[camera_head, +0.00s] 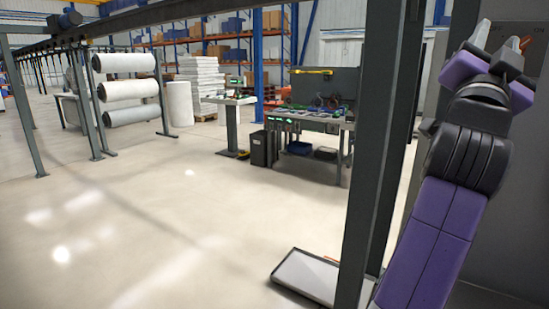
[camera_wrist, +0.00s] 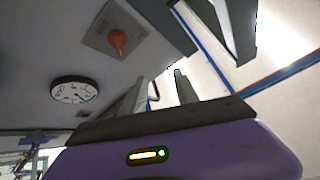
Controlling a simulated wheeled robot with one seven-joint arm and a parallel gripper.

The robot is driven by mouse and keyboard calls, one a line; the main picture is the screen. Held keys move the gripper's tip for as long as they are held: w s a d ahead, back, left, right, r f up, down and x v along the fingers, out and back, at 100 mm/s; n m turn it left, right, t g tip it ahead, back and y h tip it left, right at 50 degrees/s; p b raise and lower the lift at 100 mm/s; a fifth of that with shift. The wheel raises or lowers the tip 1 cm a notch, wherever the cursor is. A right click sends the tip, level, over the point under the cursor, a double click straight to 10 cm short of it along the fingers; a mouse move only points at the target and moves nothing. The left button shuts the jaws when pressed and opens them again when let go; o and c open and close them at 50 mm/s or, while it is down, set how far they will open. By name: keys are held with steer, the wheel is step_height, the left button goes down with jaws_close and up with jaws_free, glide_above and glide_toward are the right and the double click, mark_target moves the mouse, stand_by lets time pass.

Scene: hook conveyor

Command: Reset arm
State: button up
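My gripper (camera_head: 499,38) is raised at the upper right in the head view, above my purple and black arm. Its two fingers point up and stand apart with nothing between them. In the wrist view the gripper (camera_wrist: 161,80) also shows two separate grey fingers with an empty gap. A grey cabinet (camera_head: 525,160) is behind the arm, with part of an ON label near the gripper. The wrist view shows an orange knob (camera_wrist: 118,41) on a grey plate and a round dial (camera_wrist: 74,91); the fingers appear apart from both.
A dark steel post (camera_head: 372,150) stands just left of my arm, with a shallow tray (camera_head: 306,276) at its foot. A workbench (camera_head: 310,120) with tools is farther back. White rolls (camera_head: 130,90) hang on a rack at left. The floor (camera_head: 150,220) between is clear.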

steer(key=s+a+f+n+t+y, duration=0.2)
steer(key=s+a+f+n+y, duration=0.3)
steer(key=f, duration=0.5)
steer(key=s+a+f+n+t+y+p, duration=0.15)
steer(key=a+f+n+y, duration=0.25)
steer(key=f+n+y, duration=0.4)
steer(key=s+a+f+n+t+y, duration=0.3)
steer(key=s+a+f+n+y, duration=0.15)
steer(key=f, duration=0.65)
steer(key=s+f+g, duration=0.3)
steer(key=s+f, duration=0.4)
steer(key=s, duration=0.3)
steer(key=s+a+f+m+g+p, duration=0.1)
steer(key=s+f+g, duration=0.2)
steer(key=s+f, duration=0.5)
steer(key=s+a+f+m+g, duration=0.1)
steer(key=s+f+g, duration=0.3)
steer(key=s, duration=1)
step_height(320, 180, down, 4)
steer(key=shift+s+r, duration=0.1)
steer(key=shift+s, duration=0.15)
steer(key=shift+a, duration=0.1)
